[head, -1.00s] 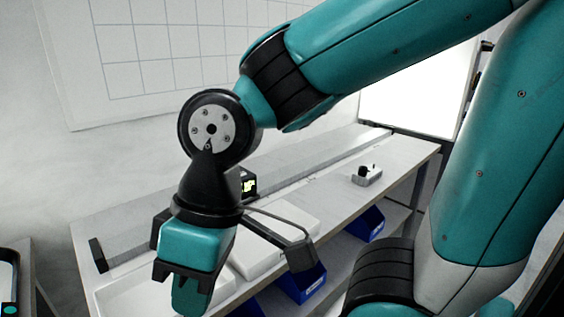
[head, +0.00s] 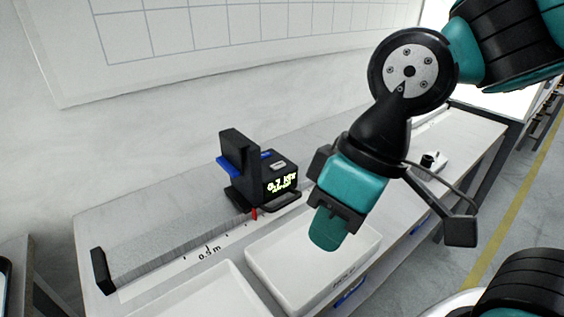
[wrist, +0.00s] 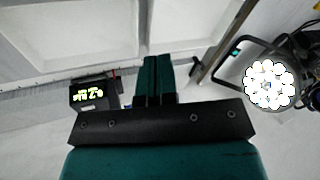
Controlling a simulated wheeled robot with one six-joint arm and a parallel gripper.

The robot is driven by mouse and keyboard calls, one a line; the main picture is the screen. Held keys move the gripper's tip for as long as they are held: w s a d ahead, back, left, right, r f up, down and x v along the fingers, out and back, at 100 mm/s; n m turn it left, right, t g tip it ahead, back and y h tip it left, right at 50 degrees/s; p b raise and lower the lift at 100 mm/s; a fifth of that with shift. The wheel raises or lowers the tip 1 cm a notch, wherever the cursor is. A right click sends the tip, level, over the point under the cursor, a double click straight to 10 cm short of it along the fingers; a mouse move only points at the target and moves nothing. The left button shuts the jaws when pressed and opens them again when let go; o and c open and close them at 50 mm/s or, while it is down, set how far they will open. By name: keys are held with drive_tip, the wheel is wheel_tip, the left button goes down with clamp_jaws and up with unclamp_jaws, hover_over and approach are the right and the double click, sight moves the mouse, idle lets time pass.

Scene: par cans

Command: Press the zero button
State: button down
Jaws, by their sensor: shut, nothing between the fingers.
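A black measuring carriage (head: 240,160) with blue parts and a lit yellow-green display (head: 282,183) sits on a long grey rail along the bench. A small pale raised button (head: 279,164) shows on top of the display box; I cannot read a label on it. The display box also shows in the wrist view (wrist: 92,93), left of my fingers, its button not clear there. My gripper (head: 328,232) is shut and empty, pointing down, right of and nearer than the carriage, apart from it. Its closed fingers show in the wrist view (wrist: 157,78).
White trays (head: 315,268) lie in front of the rail (head: 160,242), below my gripper. A small grey block with a black knob (head: 432,161) stands further right on the bench. A round lamp with many bright LEDs (wrist: 270,86) is at the right of the wrist view.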

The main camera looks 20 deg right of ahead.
drive_tip(key=w+r+m+t+p, duration=0.1)
drive_tip(key=w+r+m+p, duration=0.1)
drive_tip(key=w+p, duration=0.35)
drive_tip(key=m+t+p, duration=0.7)
drive_tip(key=m+p, duration=0.1)
drive_tip(key=m, duration=0.1)
hover_over(280, 164)
drive_tip(key=f, duration=0.1)
drive_tip(key=shift+d+f+h+b, duration=0.1)
drive_tip(key=shift+f+h+b, duration=0.15)
drive_tip(key=shift+h+b, duration=0.05)
wheel_tip(280, 164, down, 9)
drive_tip(key=b, duration=0.6)
drive_tip(key=shift+r+b, duration=0.1)
drive_tip(key=shift+b, duration=0.3)
drive_tip(key=shift+f+b, duration=0.35)
drive_tip(key=shift+f, duration=0.05)
